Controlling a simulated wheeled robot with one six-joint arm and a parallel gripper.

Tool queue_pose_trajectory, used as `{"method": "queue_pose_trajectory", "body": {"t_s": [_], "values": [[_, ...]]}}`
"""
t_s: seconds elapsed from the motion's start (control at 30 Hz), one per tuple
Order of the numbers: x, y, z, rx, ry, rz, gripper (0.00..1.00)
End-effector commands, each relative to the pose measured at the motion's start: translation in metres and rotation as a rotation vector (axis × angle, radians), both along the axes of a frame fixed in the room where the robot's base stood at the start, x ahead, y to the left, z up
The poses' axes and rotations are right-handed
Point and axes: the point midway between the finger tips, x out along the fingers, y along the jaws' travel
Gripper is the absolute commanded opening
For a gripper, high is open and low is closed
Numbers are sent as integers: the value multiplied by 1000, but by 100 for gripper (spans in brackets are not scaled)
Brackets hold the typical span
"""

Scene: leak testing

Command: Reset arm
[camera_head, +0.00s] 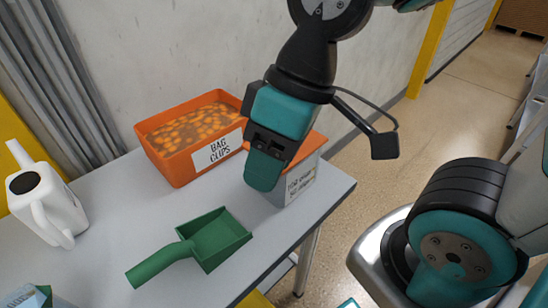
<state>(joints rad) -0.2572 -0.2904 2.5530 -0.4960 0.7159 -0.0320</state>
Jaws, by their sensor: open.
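My gripper (266,163) hangs at the end of my arm in the upper middle of the view, pointing down. It is open, and I see nothing held in it. It is in front of a grey container (299,182) with an orange rim and a partly hidden label. From this angle I cannot tell whether the gripper touches that container. The fingertips are seen from the side, so the gap between them hardly shows.
An orange bin (172,163) labelled "BAG CLIPS" stands against the wall on the grey table (110,187). A green scoop (213,240) lies in front of it. A white watering can (46,205) stands at the left. Open floor (445,120) lies to the right.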

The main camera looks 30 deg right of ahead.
Motion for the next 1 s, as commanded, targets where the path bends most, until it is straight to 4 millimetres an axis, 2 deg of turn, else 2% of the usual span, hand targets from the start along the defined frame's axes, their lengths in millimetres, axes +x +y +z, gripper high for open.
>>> {"method": "queue_pose_trajectory", "body": {"t_s": [0.37,0.47,0.77,1.0], "values": [[-5,-4,2,-17,10,-31,41],[-4,-4,13,-17,11,-30,41],[-4,-3,89,-16,10,-30,41],[-4,-3,89,-16,10,-30,41]]}}
